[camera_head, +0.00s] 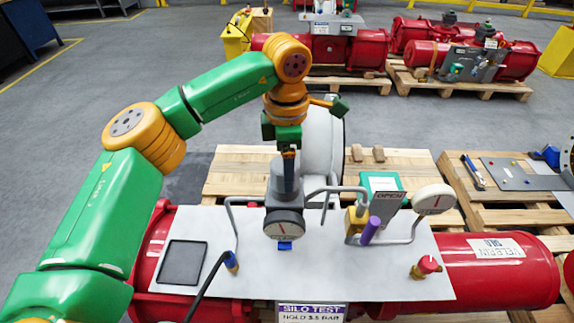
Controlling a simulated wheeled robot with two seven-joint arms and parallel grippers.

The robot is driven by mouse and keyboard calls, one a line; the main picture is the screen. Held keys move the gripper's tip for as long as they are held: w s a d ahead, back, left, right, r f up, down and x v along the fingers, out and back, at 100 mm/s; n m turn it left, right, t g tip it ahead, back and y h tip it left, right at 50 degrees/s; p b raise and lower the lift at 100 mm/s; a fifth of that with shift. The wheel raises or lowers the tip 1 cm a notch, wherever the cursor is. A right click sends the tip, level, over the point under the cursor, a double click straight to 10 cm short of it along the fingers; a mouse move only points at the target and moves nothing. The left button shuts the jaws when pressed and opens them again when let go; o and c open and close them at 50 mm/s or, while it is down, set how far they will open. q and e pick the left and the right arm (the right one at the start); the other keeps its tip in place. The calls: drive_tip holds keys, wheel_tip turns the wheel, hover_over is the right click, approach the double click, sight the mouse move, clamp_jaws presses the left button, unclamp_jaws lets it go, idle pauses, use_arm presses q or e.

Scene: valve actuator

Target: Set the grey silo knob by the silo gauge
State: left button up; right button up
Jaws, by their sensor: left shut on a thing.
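The grey silo knob (284,182) stands upright on a grey body in the middle of the light metal plate. My left gripper (288,155) points straight down from above and is shut on the knob's top; its fingertips are partly hard to make out. A round white-faced gauge (284,225) with a dark rim sits directly in front of the knob; its needle and lettering are too small to read. A sign (311,312) at the plate's front edge reads "SILO TEST HOLD 3.5 BAR". My right gripper is out of view.
Right of the knob stand a purple handle (370,230), an "OPEN" sign (387,203), a second gauge (433,198) and a red knob (428,265). A blue-ended fitting (231,262) and a black tray (183,262) are at left. Bent pipes flank the knob.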

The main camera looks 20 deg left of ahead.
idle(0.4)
use_arm(q)
drive_tip(key=o, duration=1.3)
drive_tip(key=shift+r, duration=0.1)
wheel_tip(320, 180, up, 7)
drive_tip(key=shift+a, duration=0.1)
